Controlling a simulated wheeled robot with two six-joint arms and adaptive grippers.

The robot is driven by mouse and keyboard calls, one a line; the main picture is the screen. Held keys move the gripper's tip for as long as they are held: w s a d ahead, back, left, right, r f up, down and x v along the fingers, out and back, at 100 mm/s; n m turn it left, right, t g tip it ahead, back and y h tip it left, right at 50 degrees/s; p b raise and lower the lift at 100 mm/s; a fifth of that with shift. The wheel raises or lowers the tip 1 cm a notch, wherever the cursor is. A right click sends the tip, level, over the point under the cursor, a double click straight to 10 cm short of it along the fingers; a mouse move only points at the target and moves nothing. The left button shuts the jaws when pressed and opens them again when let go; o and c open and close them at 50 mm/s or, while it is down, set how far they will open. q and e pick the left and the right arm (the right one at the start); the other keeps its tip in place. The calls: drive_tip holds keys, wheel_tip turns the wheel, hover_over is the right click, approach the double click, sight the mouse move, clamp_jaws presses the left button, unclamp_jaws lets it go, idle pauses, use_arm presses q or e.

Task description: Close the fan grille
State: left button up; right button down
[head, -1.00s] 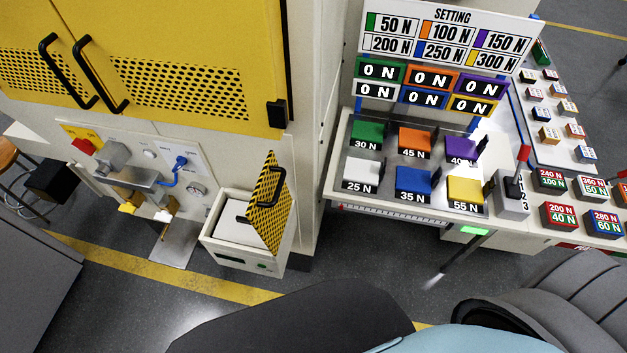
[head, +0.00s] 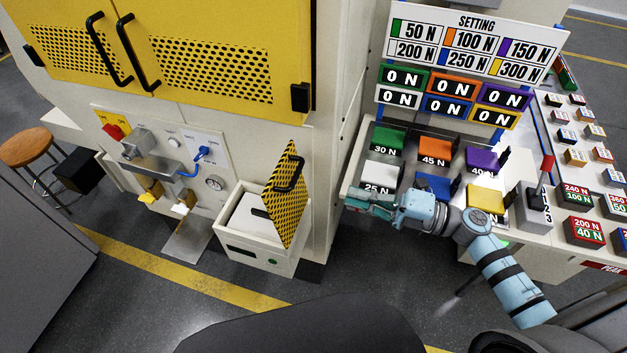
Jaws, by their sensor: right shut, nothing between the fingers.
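A yellow-and-black patterned panel (head: 291,217) with a black handle (head: 289,171) stands steeply upright, open, at the right side of a white box (head: 258,262) low on the machine; it looks like the fan grille. The box's pale top, with a small dark handle, shows beside it. My right gripper (head: 352,203) is shut and empty. It is to the right of the panel, apart from it, in front of the table's left corner near the white 25 N block (head: 380,173). My left gripper is not in view.
Closed yellow perforated doors (head: 203,66) with black handles are above. A table with coloured blocks (head: 435,149) and a red-knobbed lever (head: 545,172) stands at right. A brown stool (head: 28,146) is at left. Floor in front of the box is clear.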

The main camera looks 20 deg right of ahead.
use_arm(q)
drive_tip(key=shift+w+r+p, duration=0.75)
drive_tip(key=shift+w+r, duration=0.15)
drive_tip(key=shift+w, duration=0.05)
use_arm(e)
drive_tip(key=w+x, duration=0.1)
drive_tip(key=x, duration=0.9)
drive_tip(key=shift+d+f, duration=0.25)
drive_tip(key=shift+d, duration=0.05)
drive_tip(key=shift+w, duration=0.1)
drive_tip(key=shift+w+a, duration=0.1)
